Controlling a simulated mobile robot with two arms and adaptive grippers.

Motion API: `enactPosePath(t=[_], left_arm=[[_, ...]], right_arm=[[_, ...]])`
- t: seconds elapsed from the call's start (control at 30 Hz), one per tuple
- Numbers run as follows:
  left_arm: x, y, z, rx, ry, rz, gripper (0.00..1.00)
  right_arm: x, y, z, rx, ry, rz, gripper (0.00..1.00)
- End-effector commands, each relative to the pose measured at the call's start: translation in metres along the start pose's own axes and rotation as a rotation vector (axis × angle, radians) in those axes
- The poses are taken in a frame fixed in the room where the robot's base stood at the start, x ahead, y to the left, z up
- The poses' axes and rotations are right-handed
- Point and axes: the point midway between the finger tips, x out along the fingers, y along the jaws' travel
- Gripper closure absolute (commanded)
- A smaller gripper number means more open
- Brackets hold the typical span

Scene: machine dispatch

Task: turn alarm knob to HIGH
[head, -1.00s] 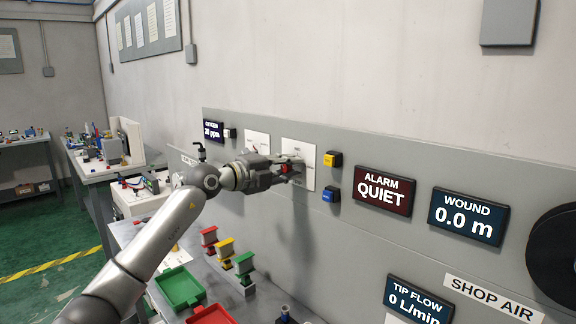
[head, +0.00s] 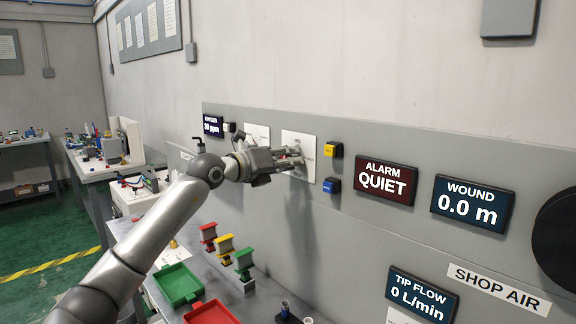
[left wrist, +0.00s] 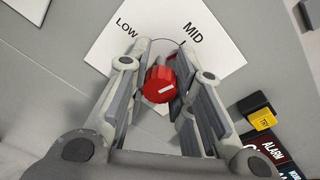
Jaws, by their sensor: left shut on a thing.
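The alarm knob (left wrist: 159,85) is red with a white mark and sits between the fingers of my left gripper in the left wrist view. Its white dial plate (left wrist: 205,40) shows LOW and MID; no HIGH label shows there. The mark slants toward the right of that view. In the head view my left gripper (head: 297,158) is at the dial plate (head: 300,150), shut on the knob, which its fingers hide there. The alarm display (head: 385,180) reads QUIET. My right gripper is not in view.
A yellow button (head: 333,150) and a blue button (head: 332,186) sit on the panel just right of the dial plate. Below are a green tray (head: 180,283), a red tray (head: 211,313) and small coloured stands (head: 225,246).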

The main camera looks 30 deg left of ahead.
Motion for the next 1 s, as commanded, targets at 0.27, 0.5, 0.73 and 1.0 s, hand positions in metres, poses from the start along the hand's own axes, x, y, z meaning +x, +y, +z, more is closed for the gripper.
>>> enactPosePath(t=[0.27,0.5,0.73,1.0], left_arm=[[0.001,0.003,-0.005,0.26,-0.012,0.017,1.0],[0.001,0.003,-0.005,0.487,-0.024,0.031,1.0],[0.001,0.004,-0.005,0.704,-0.037,0.044,1.0],[0.001,0.004,-0.005,0.956,-0.05,0.059,1.0]], right_arm=[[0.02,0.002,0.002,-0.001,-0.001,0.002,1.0],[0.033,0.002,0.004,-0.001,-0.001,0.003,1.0],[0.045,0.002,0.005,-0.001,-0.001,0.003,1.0],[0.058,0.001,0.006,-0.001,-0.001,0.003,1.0]])
